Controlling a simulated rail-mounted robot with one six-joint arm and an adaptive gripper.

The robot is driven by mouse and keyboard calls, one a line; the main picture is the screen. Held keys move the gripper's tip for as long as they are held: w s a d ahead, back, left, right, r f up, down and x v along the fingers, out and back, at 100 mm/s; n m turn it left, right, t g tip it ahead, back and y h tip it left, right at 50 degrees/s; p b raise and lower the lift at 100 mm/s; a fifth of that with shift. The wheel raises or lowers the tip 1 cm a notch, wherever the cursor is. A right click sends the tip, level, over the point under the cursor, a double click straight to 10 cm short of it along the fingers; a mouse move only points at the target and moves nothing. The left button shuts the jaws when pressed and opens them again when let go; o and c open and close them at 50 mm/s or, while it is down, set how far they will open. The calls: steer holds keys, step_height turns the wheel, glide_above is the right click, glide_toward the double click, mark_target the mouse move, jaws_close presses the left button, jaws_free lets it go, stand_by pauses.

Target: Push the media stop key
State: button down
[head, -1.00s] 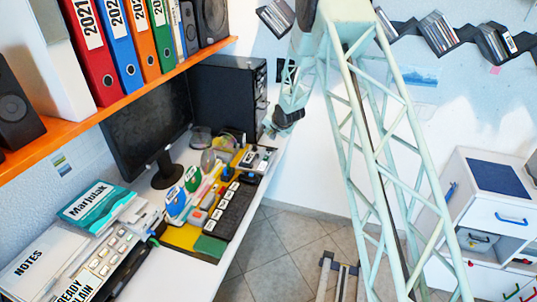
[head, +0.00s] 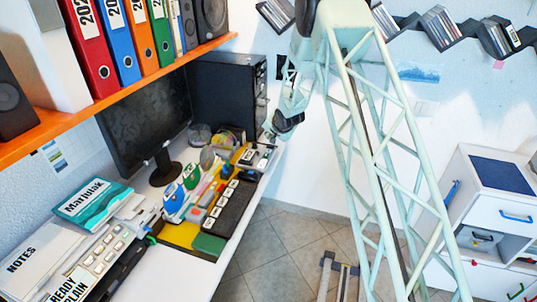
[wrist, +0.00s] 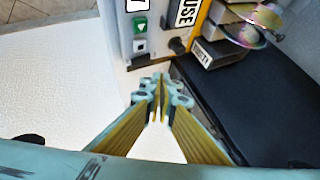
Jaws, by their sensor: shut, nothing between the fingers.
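In the wrist view my gripper (wrist: 160,85) is shut and empty, its fingertips pointing at the near edge of a light panel (wrist: 122,40). A green key (wrist: 140,25) with a white triangle is on that panel, beyond the fingertips. A pale key (wrist: 140,46) with a small dark mark lies nearer to them; I cannot tell for sure that it is the media stop key. The fingertips look apart from both keys. In the head view my gripper (head: 268,134) is small, at the far end of the desk, by a light device with keys (head: 256,154).
A label ending in "USE" (wrist: 187,12) and a dark knob (wrist: 177,45) sit right of the keys. A dark box (wrist: 235,95) lies right of the gripper.

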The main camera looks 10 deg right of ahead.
mark_target(269, 151)
steer(key=shift+f+b, duration=1.4)
steer(key=shift+f, duration=1.1)
steer(key=shift+f+b, duration=0.3)
steer(key=shift+f, duration=0.6)
stand_by(1.1)
steer(key=shift+r, duration=0.15)
steer(key=shift+r+p, duration=0.65)
steer(key=shift+r, duration=0.1)
stand_by(0.4)
steer(key=shift+r+p, duration=1.75)
steer(key=shift+r, duration=0.75)
